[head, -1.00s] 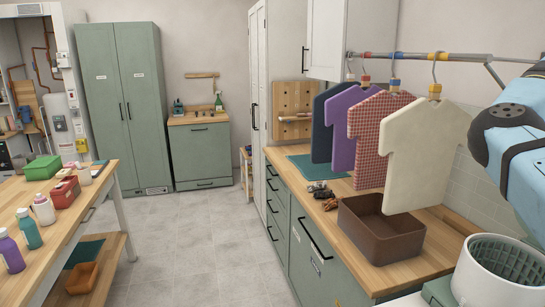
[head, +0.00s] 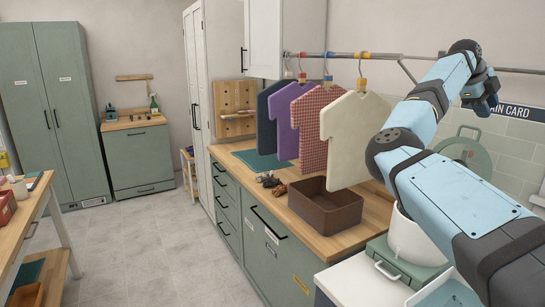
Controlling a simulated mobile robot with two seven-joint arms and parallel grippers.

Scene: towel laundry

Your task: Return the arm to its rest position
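My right arm comes in from the lower right of the head view, bends at the elbow and rises to the right. Its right gripper (head: 482,103) is at the upper right, near the hanging rail and in front of the tiled wall. It is small and partly turned away, so its fingers do not show clearly. I see nothing hanging from it. My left gripper is not in view.
Several shirts, the nearest cream (head: 352,138), hang from a rail (head: 430,63). Below, a brown bin (head: 330,212) stands on the wooden counter (head: 372,222). A white basket (head: 412,243) sits behind my forearm. The floor (head: 160,255) is clear.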

